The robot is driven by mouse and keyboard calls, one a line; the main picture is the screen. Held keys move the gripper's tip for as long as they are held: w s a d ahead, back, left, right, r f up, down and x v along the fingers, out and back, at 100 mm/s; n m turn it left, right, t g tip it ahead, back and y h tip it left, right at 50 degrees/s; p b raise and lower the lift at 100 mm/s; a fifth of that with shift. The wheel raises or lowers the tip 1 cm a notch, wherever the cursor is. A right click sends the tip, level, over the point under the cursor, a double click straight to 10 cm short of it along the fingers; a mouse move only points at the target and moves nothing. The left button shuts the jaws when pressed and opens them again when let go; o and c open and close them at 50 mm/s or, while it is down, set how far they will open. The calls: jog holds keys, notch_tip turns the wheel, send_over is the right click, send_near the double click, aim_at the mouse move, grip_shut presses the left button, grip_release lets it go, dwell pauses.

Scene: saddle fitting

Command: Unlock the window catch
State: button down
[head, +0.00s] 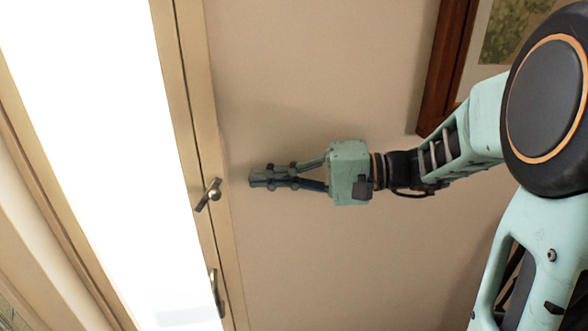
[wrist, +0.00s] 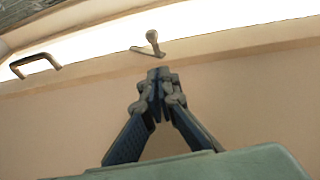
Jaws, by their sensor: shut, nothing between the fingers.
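The window catch (head: 209,194) is a small dark metal lever with a rounded knob on the window's wooden frame. In the head view its lever lies tilted across the frame. It also shows in the wrist view (wrist: 151,44), just beyond my fingertips. My gripper (head: 254,178) is shut and empty, to the right of the catch in the head view with a gap between them. In the wrist view my gripper (wrist: 158,74) points toward the frame, with its tips just below the catch. I cannot tell from these views whether the tips are level with the catch in depth.
A metal pull handle (head: 216,292) sits on the window frame below the catch; it also shows in the wrist view (wrist: 35,63). The bright window pane (head: 95,130) is at left. A brown-framed picture (head: 449,60) hangs on the wall at upper right. The wall around my gripper is bare.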

aim_at(216, 188)
jog(key=shift+s+a+f+p, duration=0.1)
jog(key=shift+s+a+p, duration=0.1)
jog(key=shift+s+a, duration=0.35)
jog(key=shift+s+a+f+p, duration=0.15)
jog(key=shift+s+a, duration=0.15)
jog(key=shift+a, duration=0.4)
jog(key=shift+s+a+f+p, duration=0.1)
jog(key=shift+s+a+p, duration=0.1)
jog(key=shift+s+a, duration=0.35)
jog(key=shift+w+a+r, duration=0.1)
jog(key=shift+a+r, duration=0.05)
jog(key=shift+r, duration=0.05)
jog(key=shift+a+r+h, duration=0.1)
jog(key=shift+r+h, duration=0.1)
jog(key=shift+h, duration=0.1)
jog(key=shift+a+r+h, duration=0.2)
jog(key=shift+h, duration=0.2)
